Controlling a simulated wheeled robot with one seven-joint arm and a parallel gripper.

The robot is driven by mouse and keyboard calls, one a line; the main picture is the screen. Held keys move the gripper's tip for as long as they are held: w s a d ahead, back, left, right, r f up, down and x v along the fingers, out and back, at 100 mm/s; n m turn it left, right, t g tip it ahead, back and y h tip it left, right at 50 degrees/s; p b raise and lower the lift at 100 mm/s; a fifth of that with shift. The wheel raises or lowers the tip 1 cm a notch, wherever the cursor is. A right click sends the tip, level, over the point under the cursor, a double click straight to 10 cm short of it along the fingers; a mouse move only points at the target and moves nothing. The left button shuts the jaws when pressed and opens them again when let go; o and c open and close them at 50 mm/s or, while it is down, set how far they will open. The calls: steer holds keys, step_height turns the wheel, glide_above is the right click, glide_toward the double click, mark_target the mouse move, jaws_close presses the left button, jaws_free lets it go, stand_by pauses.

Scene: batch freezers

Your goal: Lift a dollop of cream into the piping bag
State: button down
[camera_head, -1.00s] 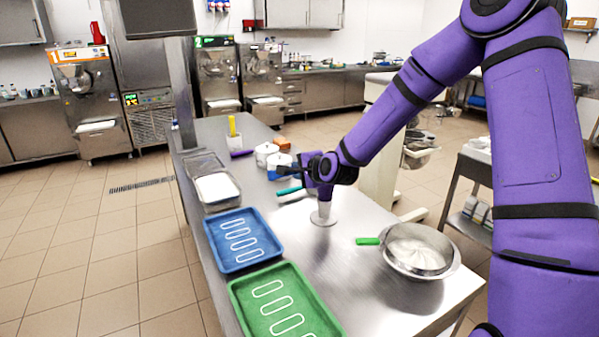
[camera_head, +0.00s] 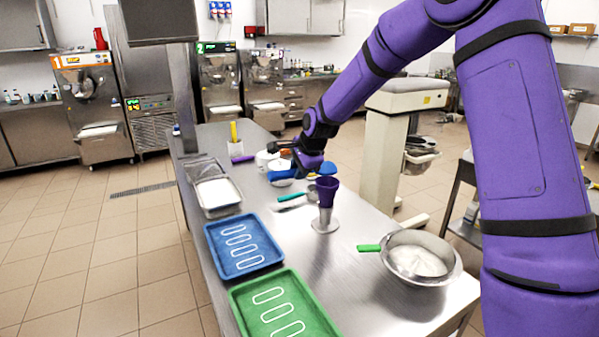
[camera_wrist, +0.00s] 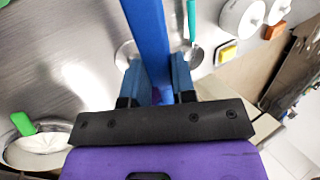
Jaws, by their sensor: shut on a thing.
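My gripper (camera_head: 300,168) is shut on a long blue tool, probably a spatula (camera_head: 282,174), above the middle of the table. In the wrist view its flat blue bar (camera_wrist: 150,40) runs between the fingers. A wider blue end shows to the right of the gripper in the head view; I cannot tell whether cream is on it. The purple piping bag (camera_head: 326,188) stands open and upright in a metal holder (camera_head: 325,218), just below and right of the gripper. A metal pan (camera_head: 218,192) with white contents, perhaps cream, stands at the table's left edge.
A blue tray (camera_head: 243,262) and a green tray (camera_head: 240,298) lie front left. A bowl with a green-handled sieve (camera_head: 368,248) stands front right. A teal-handled tool (camera_head: 291,197) lies near the holder; white pots (camera_wrist: 240,18) stand behind. Bare metal surrounds the holder's front.

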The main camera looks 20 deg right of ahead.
steer(key=g, duration=0.1)
steer(key=w+g, duration=0.1)
steer(key=g, duration=0.3)
steer(key=shift+w+a+r+h, duration=0.1)
steer(key=shift+w+a+h, duration=0.15)
steer(key=shift+h, duration=0.15)
steer(key=shift+d+r, duration=0.1)
steer(key=shift+r, duration=1.2)
